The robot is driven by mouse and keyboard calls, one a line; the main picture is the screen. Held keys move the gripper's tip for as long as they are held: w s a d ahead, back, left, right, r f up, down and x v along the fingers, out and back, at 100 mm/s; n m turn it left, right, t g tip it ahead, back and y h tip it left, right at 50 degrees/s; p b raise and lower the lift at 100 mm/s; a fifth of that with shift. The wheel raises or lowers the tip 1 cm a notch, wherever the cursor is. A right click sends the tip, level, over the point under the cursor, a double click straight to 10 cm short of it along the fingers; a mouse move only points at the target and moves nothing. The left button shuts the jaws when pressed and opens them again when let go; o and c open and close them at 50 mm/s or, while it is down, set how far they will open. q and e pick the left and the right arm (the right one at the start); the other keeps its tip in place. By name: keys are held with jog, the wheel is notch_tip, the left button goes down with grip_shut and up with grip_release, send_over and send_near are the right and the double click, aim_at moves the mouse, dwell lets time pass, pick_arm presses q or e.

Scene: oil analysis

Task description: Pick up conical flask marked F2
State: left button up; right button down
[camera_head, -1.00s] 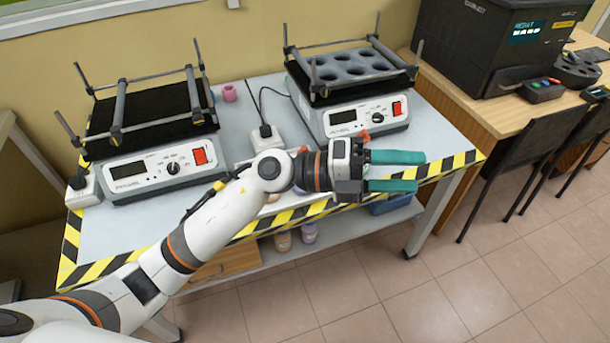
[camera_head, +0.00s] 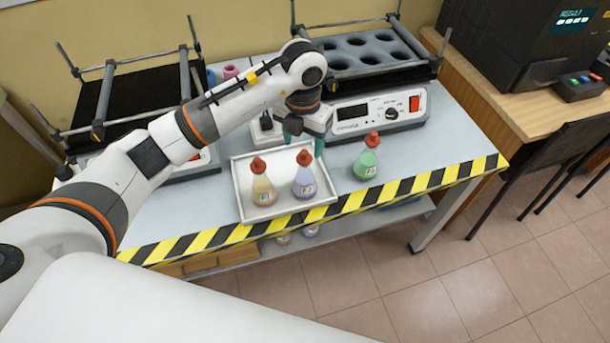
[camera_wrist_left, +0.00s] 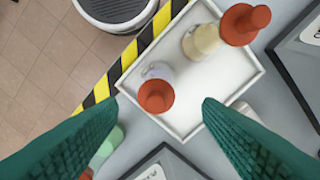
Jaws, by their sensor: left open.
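Three conical flasks with red-orange stoppers stand upright: a yellow one (camera_head: 262,189) and a purple one (camera_head: 304,183) in a white tray (camera_head: 242,180), and a green one (camera_head: 366,164) on the table right of the tray. Their labels are too small to read surely, so I cannot tell which is F2. My left gripper (camera_head: 303,141) is open and empty, pointing down just behind the purple flask. In the left wrist view, the purple flask (camera_wrist_left: 158,71) shows ahead of the gap between the teal fingers (camera_wrist_left: 152,120). The yellow flask (camera_wrist_left: 203,41) is farther off. The left finger partly covers the green flask (camera_wrist_left: 111,142).
A shaker (camera_head: 379,112) with a holed rack stands behind the green flask. Another shaker (camera_head: 130,95) stands at left, partly behind my left arm. A striped edge (camera_head: 420,181) borders the table front. Table right of the green flask is clear.

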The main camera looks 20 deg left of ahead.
aim_at(305, 163)
pick_arm(q)
notch_tip(305, 163, down, 2)
jog(key=shift+w+f, duration=0.1)
jog(key=shift+f, duration=0.35)
jog(key=f+p, duration=0.1)
jog(key=f, duration=0.3)
jog(key=shift+d+f, duration=0.1)
jog(key=shift+d, duration=0.1)
jog(key=shift+f, duration=0.4)
pick_arm(e)
jog(key=shift+w+r, duration=0.35)
jog(key=shift+r, duration=0.5)
pick_arm(q)
jog(key=shift+c, duration=0.2)
pick_arm(e)
jog(key=shift+s, duration=0.1)
pick_arm(q)
jog(key=c, duration=0.3)
jog(key=shift+r, duration=0.1)
grip_shut()
pick_arm(e)
jog(key=shift+s, duration=0.1)
